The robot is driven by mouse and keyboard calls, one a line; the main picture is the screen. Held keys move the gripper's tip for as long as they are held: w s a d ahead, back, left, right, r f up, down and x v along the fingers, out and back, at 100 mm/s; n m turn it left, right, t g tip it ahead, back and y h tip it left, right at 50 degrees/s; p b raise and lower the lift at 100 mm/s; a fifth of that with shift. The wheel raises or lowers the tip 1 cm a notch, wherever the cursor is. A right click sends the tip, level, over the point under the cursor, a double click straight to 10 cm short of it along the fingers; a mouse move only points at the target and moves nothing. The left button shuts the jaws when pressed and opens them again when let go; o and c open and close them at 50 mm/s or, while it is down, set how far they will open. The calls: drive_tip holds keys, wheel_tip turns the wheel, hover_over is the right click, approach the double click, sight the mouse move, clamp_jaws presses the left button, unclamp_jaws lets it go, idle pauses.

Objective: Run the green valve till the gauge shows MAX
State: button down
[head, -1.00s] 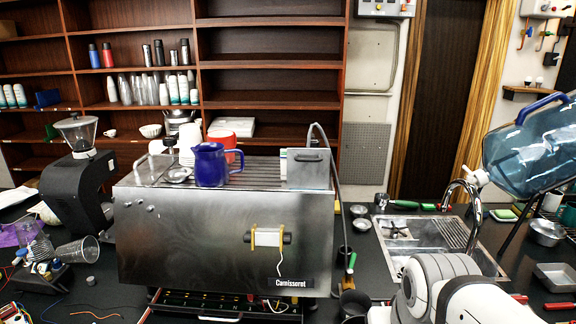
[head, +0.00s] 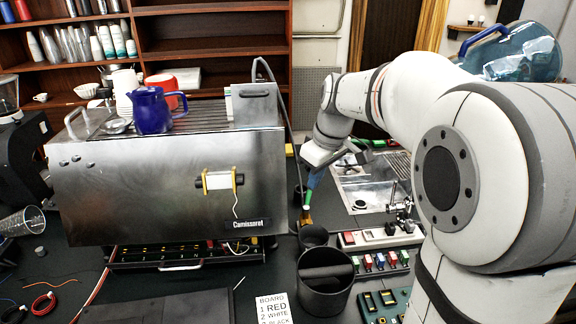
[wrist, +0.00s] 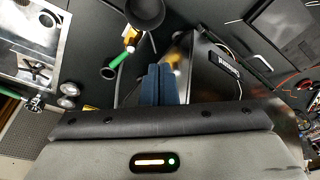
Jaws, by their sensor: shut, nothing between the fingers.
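My gripper (wrist: 159,68) shows in the wrist view as two dark blue fingers, shut together and empty. A green handle (wrist: 121,59) with a yellow-orange end lies just up and left of the fingertips, apart from them in the picture. I cannot tell if this is the green valve. In the head view my gripper hangs beside the right side of the steel brewer (head: 150,185), near the small green and yellow part, partly hidden by my wrist. No gauge dial or MAX mark can be made out in either view.
Black cups (head: 323,282) stand in front of the brewer's right side. A strip with coloured switches (head: 380,262) lies to their right, before the sink (head: 365,185). A blue jug (head: 153,112) stands on the brewer. A printed card (head: 272,308) lies in front.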

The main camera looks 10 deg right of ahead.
sight(308, 200)
drive_tip(key=w+f+n+y+b, duration=0.1)
drive_tip(key=w+f+n, duration=0.2)
drive_tip(key=w, duration=0.5)
drive_tip(key=w+f+n+y, duration=0.1)
drive_tip(key=w+f+n, duration=0.25)
drive_tip(key=w, duration=0.45)
drive_tip(key=s+p+x, duration=0.2)
drive_tip(key=x, duration=0.8)
drive_tip(key=d+p, duration=0.1)
drive_tip(key=d, duration=0.2)
drive_tip(key=shift+d+r+g, duration=0.1)
drive_tip(key=shift+d+g, duration=0.3)
drive_tip(key=shift+s, duration=0.1)
